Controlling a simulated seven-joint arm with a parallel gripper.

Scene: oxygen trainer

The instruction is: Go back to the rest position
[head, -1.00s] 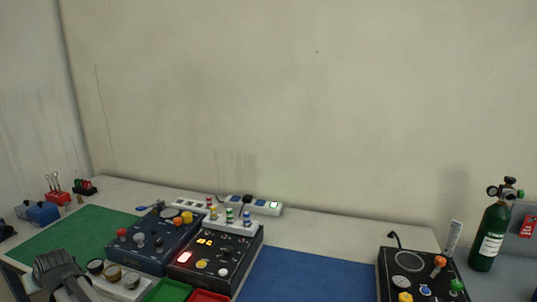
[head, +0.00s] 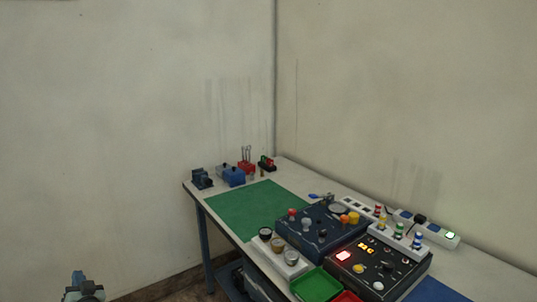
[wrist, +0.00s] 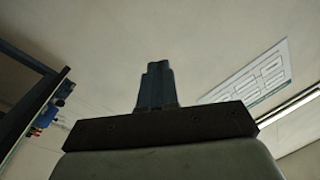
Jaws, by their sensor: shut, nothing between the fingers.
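My gripper (wrist: 157,68) shows in the wrist view, its dark fingers together with nothing between them. It is clear of the bench and points at bare wall or ceiling. In the head view a grey-blue part of my arm shows at the bottom left edge, left of the bench and apart from it; the fingers cannot be made out there.
The bench holds a green mat (head: 250,208), a blue control box (head: 322,240), a black control box (head: 385,272), a green tray (head: 316,286) and a power strip (head: 437,232). Floor left of the bench is clear. A wall chart (wrist: 250,75) shows in the wrist view.

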